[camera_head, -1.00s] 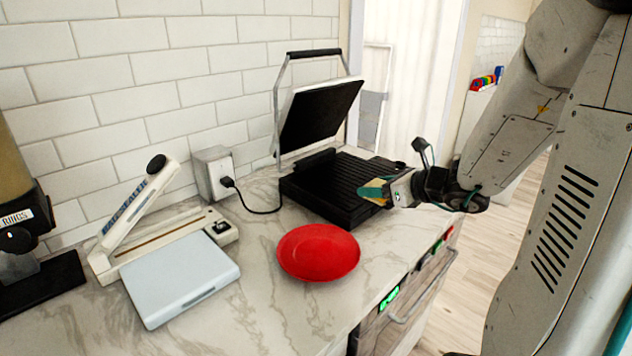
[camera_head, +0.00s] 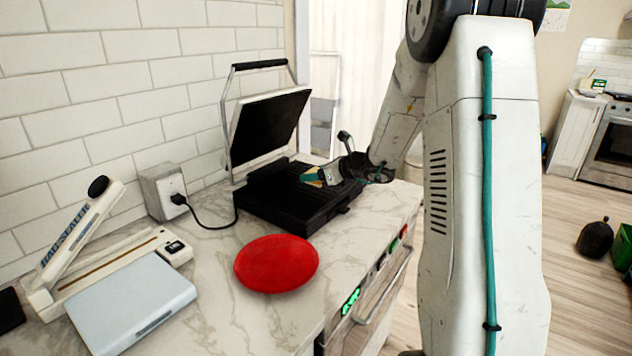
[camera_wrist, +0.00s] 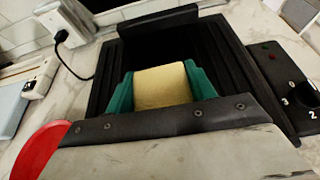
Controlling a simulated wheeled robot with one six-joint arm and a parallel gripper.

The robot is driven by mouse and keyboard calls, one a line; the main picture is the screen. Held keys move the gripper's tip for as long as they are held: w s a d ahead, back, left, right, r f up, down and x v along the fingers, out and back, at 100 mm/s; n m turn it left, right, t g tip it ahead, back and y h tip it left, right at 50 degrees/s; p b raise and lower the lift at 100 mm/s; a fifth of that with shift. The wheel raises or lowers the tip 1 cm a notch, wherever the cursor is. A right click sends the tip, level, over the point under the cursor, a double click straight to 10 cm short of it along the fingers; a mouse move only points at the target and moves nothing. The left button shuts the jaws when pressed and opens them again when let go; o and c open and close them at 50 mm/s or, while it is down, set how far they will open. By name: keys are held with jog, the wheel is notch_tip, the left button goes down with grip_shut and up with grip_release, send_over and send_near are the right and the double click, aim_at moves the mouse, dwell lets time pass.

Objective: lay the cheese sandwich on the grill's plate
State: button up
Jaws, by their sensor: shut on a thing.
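The grill (camera_head: 272,205) stands open on the counter, its lid (camera_head: 268,125) tilted up at the back and its dark ribbed lower plate (camera_wrist: 225,65) bare around my gripper. My gripper (camera_head: 316,177) is over the right part of the lower plate in the head view. In the wrist view, its green fingers (camera_wrist: 160,88) are shut on the cheese sandwich (camera_wrist: 162,87), which shows as a pale yellow bread face between them. The sandwich is above the plate; I cannot tell whether it touches it. The far side of the sandwich is hidden.
A red plate (camera_head: 277,263) lies on the counter in front of the grill. A bag sealer (camera_head: 110,270) with a pale blue platform stands at the left. A power cord (camera_head: 225,226) runs from the wall outlet to the grill.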

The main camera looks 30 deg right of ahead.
jog(key=shift+f, duration=1.25)
jog(key=shift+f, duration=0.15)
jog(key=o, duration=1)
